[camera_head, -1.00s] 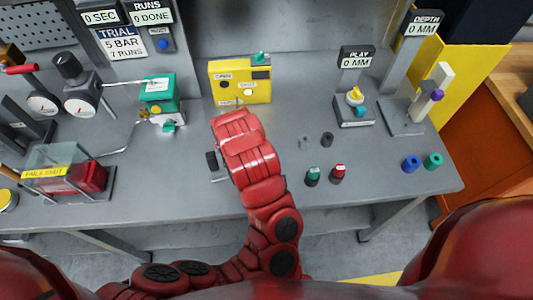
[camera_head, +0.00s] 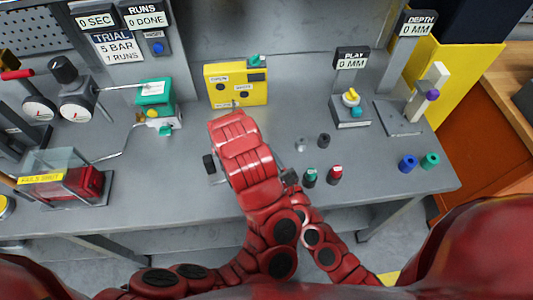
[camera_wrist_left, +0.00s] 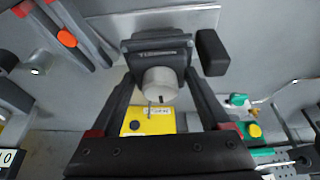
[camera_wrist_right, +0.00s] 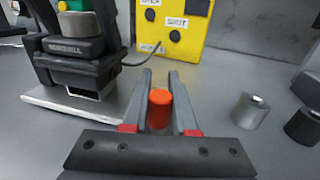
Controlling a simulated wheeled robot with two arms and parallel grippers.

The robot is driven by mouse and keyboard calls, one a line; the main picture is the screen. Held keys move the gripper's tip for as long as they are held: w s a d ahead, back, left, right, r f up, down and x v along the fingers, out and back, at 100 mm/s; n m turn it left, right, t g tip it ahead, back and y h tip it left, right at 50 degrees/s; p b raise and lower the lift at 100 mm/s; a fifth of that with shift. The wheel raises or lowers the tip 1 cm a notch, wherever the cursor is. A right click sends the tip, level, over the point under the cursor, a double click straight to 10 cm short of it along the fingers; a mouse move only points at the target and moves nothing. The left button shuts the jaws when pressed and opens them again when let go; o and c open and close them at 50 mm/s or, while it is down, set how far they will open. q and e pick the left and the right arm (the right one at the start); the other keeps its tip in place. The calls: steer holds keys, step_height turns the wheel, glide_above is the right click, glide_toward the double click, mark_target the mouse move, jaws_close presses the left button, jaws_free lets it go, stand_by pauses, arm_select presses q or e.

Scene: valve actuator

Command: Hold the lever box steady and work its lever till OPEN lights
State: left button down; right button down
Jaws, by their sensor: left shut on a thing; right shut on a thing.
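The lever box is a dark block on a white base plate; it shows in the right wrist view (camera_wrist_right: 75,48) and, with a pale round cylinder on it, in the left wrist view (camera_wrist_left: 158,48). My left gripper (camera_wrist_left: 160,82) is shut on it, one finger on each side. In the head view my left arm hides most of it.
A black block (camera_head: 209,164) sits left of the lever box. A silver cylinder (camera_wrist_right: 250,111) and a black one (camera_wrist_right: 303,126) stand right of the knob. Green (camera_head: 310,177) and red (camera_head: 335,174) capped pieces stand near my right arm. A teal device (camera_head: 155,95) is at left.

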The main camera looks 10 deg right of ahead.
steer(key=c, duration=0.7)
jaws_free()
steer(key=shift+s, duration=0.1)
steer(key=v, duration=1.2)
